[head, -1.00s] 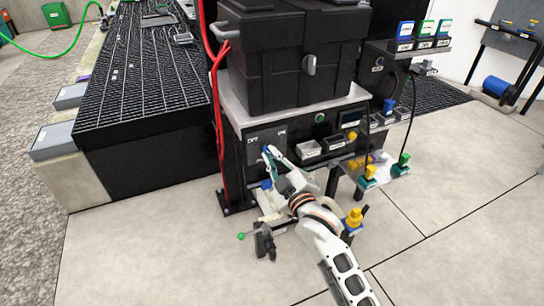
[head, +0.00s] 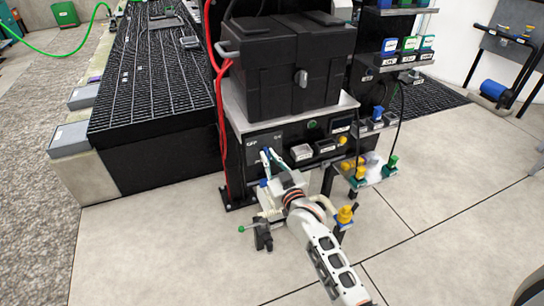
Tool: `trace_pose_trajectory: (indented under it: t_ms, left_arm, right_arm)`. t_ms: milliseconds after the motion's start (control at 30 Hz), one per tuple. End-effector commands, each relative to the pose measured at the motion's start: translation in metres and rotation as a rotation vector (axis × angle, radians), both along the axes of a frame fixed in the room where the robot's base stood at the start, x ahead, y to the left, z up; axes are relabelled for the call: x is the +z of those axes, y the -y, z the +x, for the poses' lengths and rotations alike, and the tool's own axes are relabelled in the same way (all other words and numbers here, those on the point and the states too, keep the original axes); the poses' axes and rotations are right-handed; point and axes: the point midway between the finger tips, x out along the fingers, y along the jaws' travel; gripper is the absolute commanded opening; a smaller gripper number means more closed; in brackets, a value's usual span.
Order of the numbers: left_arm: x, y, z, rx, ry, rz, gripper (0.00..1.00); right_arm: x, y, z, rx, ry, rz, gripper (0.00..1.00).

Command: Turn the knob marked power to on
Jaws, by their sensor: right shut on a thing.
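The power panel is a dark plate (head: 255,141) with OFF and ON printed on it, on the front of the black console under the tote. My right gripper (head: 269,158) reaches up to this plate, its fingers shut at the knob below and between the two words. The knob itself is mostly hidden by the fingers, so I cannot tell which way it points. My left gripper is not in view.
A black lidded tote (head: 283,65) sits on the console. Red hoses (head: 221,110) run down its left side. A small shelf with green and yellow fittings (head: 372,177) juts out at right. A black grated platform (head: 150,85) stands at left.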

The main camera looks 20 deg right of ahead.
Motion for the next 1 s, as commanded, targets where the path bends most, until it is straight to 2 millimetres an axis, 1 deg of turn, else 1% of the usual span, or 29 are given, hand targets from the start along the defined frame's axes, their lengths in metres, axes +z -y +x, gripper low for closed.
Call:
trace_pose_trajectory:
  t_ms: [33, 167, 300, 567, 700, 900, 1000]
  left_arm:
    - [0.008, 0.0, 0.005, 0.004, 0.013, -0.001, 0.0]
    - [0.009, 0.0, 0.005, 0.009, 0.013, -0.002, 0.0]
    - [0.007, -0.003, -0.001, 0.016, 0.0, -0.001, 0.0]
    - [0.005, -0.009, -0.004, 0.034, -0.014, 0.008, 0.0]
    - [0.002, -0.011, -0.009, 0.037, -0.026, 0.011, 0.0]
    - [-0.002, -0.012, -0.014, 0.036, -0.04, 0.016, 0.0]
    - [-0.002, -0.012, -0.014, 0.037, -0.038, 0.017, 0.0]
  right_arm:
    - [0.009, 0.0, 0.002, 0.001, 0.005, 0.045, 0.0]
    - [0.008, 0.001, 0.001, 0.001, 0.0, 0.168, 0.0]
    - [0.007, 0.002, 0.001, 0.001, -0.005, 0.302, 0.0]
    - [0.004, 0.004, 0.001, 0.0, -0.015, 0.546, 0.0]
    - [0.003, 0.005, 0.001, 0.001, -0.02, 0.666, 0.0]
    - [0.001, 0.005, 0.001, 0.001, -0.026, 0.807, 0.0]
    - [0.0, 0.005, 0.001, 0.0, -0.028, 0.86, 0.0]
